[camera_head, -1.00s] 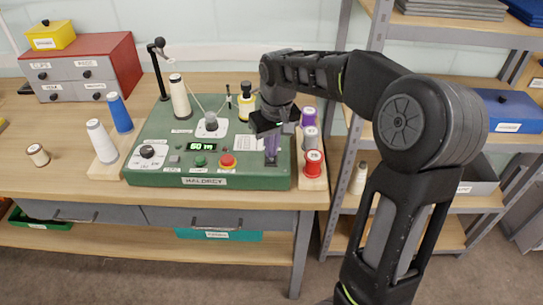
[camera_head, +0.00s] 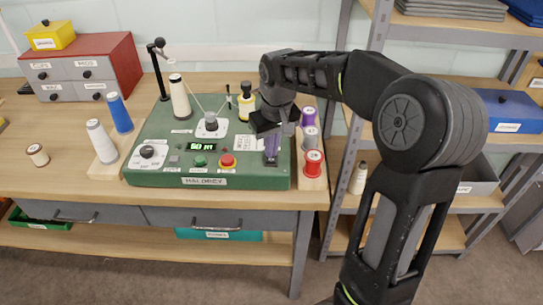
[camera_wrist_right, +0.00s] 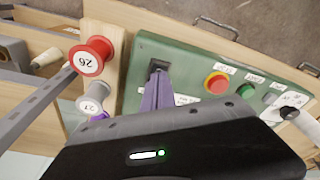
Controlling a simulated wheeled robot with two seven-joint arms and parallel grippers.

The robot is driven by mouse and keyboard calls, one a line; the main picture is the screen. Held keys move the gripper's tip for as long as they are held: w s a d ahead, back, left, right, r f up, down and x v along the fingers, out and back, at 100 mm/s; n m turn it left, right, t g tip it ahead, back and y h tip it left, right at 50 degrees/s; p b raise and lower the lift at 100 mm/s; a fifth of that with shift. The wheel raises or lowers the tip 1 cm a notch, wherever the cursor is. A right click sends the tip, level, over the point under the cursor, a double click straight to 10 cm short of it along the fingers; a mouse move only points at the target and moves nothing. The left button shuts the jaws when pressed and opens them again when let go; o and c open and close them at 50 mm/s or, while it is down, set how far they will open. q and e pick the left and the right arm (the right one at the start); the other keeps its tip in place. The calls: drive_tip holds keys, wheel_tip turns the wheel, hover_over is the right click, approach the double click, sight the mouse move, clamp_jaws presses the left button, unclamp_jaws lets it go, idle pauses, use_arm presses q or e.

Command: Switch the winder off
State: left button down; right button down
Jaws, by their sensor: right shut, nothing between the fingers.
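The winder (camera_head: 146,180) is a green machine on the bench, with a lit display (camera_head: 201,146), a dark rotary knob (camera_head: 147,151), a green button (camera_head: 199,160) and a red button (camera_head: 227,160) on its face. A black switch (camera_wrist_right: 158,66) sits at the panel's right end in the head view. My right gripper (camera_wrist_right: 152,103), with purplish fingers, is shut and empty, its tips at or just above this switch. The fingers partly cover the switch, so its position and any contact are unclear. My left gripper is not in view.
Purple, grey and red spools (camera_head: 313,163) stand in a rack close to the right of the winder. A white cone (camera_head: 102,141) and a blue cone (camera_head: 119,113) stand on its left. A thread guide post (camera_head: 159,70) rises behind. A metal shelf (camera_head: 352,140) stands at right.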

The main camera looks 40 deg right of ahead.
sight(272, 160)
drive_tip(key=shift+f+b, duration=0.65)
drive_tip(key=shift+f, duration=0.3)
idle(0.5)
drive_tip(key=shift+r, duration=0.1)
drive_tip(key=shift+r+p, duration=2.75)
drive_tip(key=shift+r, duration=0.75)
